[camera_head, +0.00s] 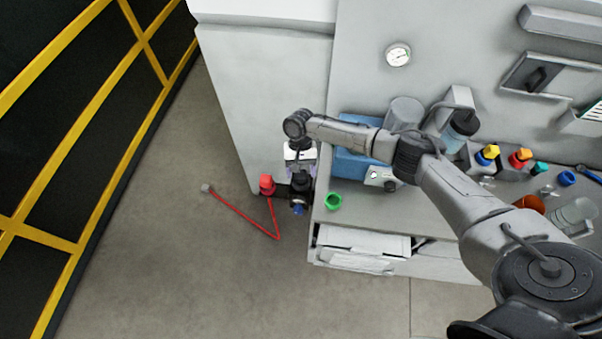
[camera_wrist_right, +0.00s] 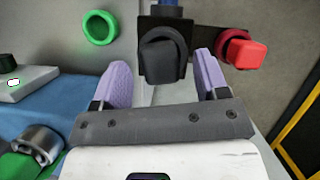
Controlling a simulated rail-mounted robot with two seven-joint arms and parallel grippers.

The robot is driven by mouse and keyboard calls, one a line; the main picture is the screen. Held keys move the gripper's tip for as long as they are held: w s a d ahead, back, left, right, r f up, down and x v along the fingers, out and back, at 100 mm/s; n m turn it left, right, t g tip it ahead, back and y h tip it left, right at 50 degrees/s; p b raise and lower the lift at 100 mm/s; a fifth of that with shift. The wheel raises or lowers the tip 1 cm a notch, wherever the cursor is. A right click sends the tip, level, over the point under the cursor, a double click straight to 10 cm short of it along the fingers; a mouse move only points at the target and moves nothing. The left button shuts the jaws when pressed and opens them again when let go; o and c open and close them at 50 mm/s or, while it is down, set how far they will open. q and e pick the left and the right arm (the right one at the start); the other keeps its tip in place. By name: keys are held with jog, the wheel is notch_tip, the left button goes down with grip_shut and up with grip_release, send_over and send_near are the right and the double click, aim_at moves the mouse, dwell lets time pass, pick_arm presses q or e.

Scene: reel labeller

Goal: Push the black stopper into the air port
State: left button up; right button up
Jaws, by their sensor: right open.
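The black stopper (camera_wrist_right: 163,52) shows in the right wrist view, just beyond and between the two lavender fingers of my right gripper (camera_wrist_right: 161,72). The gripper is open, with a visible gap on each side of the stopper. The stopper sits in front of a dark bracket; I cannot tell how deep it is, and the air port behind it is hidden. In the head view my right gripper (camera_head: 300,172) points down at the black fitting beside the table's left corner. My left gripper is not in view.
A red knob (camera_wrist_right: 246,54) is on the bracket right of the stopper; a blue part (camera_wrist_right: 174,8) is above it. A green ring (camera_head: 333,201) lies on the table corner. A red line (camera_head: 240,221) hangs over the floor. Bottles and coloured caps crowd the right.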

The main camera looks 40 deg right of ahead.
jog(key=v, duration=1.2)
jog(key=shift+b, duration=0.4)
jog(key=shift+r, duration=0.1)
